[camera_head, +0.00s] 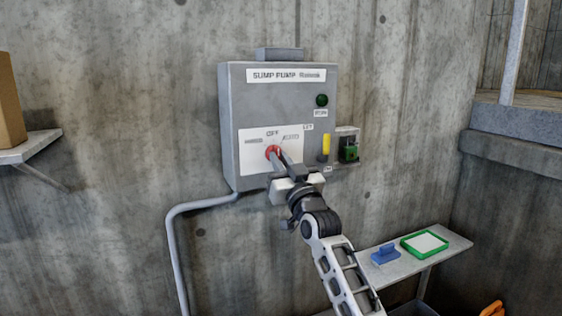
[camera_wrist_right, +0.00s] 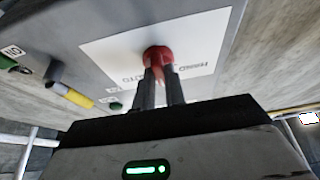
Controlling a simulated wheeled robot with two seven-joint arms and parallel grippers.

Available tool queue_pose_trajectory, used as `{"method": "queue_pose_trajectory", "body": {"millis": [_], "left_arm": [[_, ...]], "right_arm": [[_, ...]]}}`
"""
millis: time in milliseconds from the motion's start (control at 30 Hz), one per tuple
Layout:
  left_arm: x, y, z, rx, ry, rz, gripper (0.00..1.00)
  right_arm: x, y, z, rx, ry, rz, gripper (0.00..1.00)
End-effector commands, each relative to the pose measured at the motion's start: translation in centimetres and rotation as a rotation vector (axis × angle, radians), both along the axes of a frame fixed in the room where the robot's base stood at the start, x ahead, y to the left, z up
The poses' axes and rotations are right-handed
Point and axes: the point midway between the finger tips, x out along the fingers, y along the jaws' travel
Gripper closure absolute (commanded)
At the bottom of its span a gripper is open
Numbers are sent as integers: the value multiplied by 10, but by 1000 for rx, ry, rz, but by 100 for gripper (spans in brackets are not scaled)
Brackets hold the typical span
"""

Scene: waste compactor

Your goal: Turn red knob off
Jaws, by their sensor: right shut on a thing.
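A grey sump pump control box (camera_head: 230,130) is mounted on the concrete wall. On its white label panel (camera_head: 250,165) is the red knob (camera_head: 271,152), below the words OFF and AUTO. My right gripper (camera_head: 280,158) reaches up from the lower right with its fingers at the knob. In the right wrist view the two dark fingers (camera_wrist_right: 161,85) are closed on the red knob (camera_wrist_right: 158,54). The fingers cover part of the knob, so where it points is hard to tell. My left gripper is not in view.
A yellow handle (camera_head: 326,145), a dark green light (camera_head: 321,100) and a small side box with a green part (camera_head: 349,150) sit right of the knob. A shelf (camera_head: 440,244) holds a blue item (camera_head: 385,254) and a green-framed tray (camera_head: 424,233). A grey pipe (camera_head: 172,240) runs below the box.

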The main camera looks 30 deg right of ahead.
Motion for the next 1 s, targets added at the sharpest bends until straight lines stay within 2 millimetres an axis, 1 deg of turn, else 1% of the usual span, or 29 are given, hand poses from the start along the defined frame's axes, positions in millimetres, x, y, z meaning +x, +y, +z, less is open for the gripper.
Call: {"method": "queue_pose_trajectory", "body": {"millis": [67, 100, 167, 200, 467, 567, 667, 767, 1000], "left_arm": [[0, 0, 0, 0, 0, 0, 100], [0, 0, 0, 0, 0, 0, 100], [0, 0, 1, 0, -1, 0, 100], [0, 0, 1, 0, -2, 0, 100], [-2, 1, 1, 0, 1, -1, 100], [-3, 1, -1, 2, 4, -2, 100], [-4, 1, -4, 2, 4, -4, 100], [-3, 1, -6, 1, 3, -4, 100], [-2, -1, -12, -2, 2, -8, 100]], "right_arm": [[0, 0, -1, 0, 2, 1, 100], [0, 0, -1, 0, 2, 1, 86], [0, 0, -1, 0, 2, 1, 69], [0, 0, -1, -1, 2, 1, 66], [-1, 0, -1, -1, 0, 1, 66], [-6, 1, -3, -1, 0, 1, 66], [-18, 1, -10, -1, 1, 0, 66], [-38, 3, -20, -1, 2, 1, 66], [-93, 6, -43, -1, 3, 1, 66]]}}
